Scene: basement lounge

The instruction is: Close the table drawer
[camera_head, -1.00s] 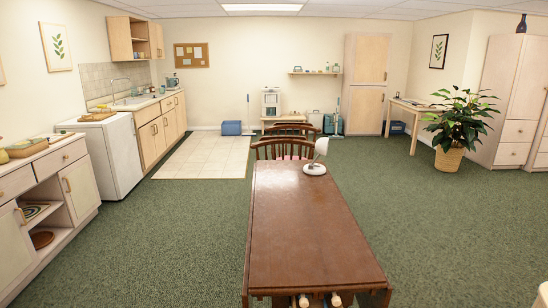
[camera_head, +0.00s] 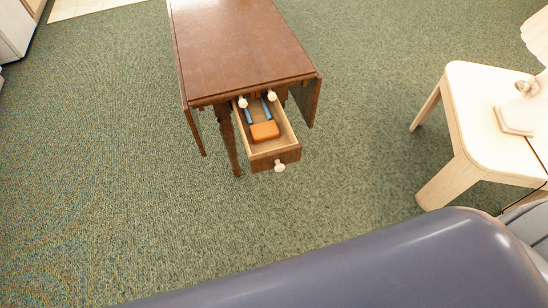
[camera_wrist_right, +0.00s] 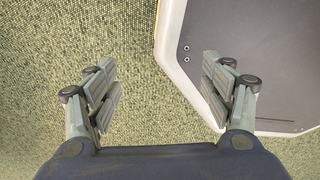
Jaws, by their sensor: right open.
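The brown drop-leaf table (camera_head: 235,45) stands at the top middle of the head view. Its drawer (camera_head: 275,160) is pulled out at the near end, with a pale round knob (camera_head: 279,167) on its front. Inside the drawer lie an orange block-like item (camera_head: 264,131) and two blue items behind it. Two more pale knobs show just under the tabletop edge, above the drawer. My right gripper (camera_wrist_right: 160,85) is open and empty above the carpet in the right wrist view, with no drawer there. My left gripper is in neither current view.
A pale wooden side table (camera_head: 490,90) stands to the right of the drawer, with a light-coloured object (camera_head: 520,110) on it. Green carpet (camera_head: 110,170) is clear to the left of the table and in front of the drawer.

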